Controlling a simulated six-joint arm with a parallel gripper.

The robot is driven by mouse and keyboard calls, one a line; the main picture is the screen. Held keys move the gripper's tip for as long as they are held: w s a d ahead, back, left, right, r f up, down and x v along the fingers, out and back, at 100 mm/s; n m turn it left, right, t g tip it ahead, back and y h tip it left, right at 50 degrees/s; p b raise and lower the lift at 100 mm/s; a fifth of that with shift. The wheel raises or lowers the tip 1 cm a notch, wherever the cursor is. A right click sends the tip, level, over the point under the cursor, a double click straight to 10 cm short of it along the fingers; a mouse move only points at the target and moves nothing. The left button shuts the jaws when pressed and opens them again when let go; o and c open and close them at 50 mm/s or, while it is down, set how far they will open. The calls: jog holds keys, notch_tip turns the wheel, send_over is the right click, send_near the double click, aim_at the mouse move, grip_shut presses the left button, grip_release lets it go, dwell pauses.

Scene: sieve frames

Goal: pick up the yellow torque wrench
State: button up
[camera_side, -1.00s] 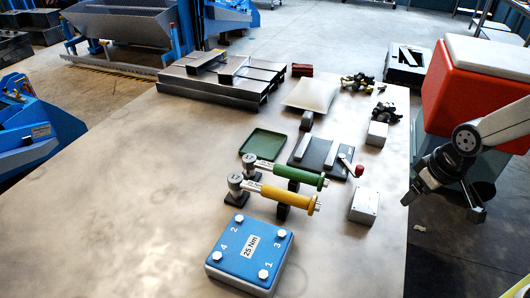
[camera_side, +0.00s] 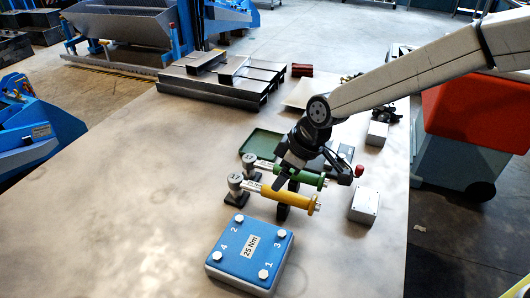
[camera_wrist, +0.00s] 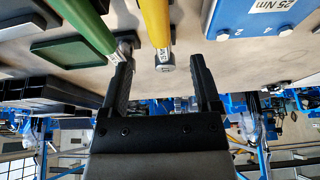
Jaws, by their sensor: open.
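The yellow torque wrench (camera_side: 292,196) lies raised on dark stands on the table, its grey head to the left and its yellow handle to the right. A green torque wrench (camera_side: 305,177) lies beside it, just behind. My gripper (camera_side: 285,180) is above the two wrenches and hides part of both handles. In the wrist view my gripper (camera_wrist: 160,80) is open, its fingers spread apart. The yellow wrench (camera_wrist: 157,25) points down between the fingertips there, with nothing gripped. The green wrench (camera_wrist: 92,22) passes near the left finger.
A blue block marked 25 Nm (camera_side: 250,252) stands in front of the wrenches. A green tray (camera_side: 262,143) lies behind them. A grey box (camera_side: 364,206) stands to the right, and steel blocks (camera_side: 212,88) lie at the back. The table's left part is clear.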

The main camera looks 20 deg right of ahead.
aim_at(270, 191)
jog(key=shift+x, duration=1.3)
jog(key=shift+f, duration=0.15)
jog(key=shift+x, duration=2.45)
jog(key=shift+d, duration=0.1)
jog(key=shift+c, duration=0.2)
grip_shut()
jog(key=shift+w, duration=0.1)
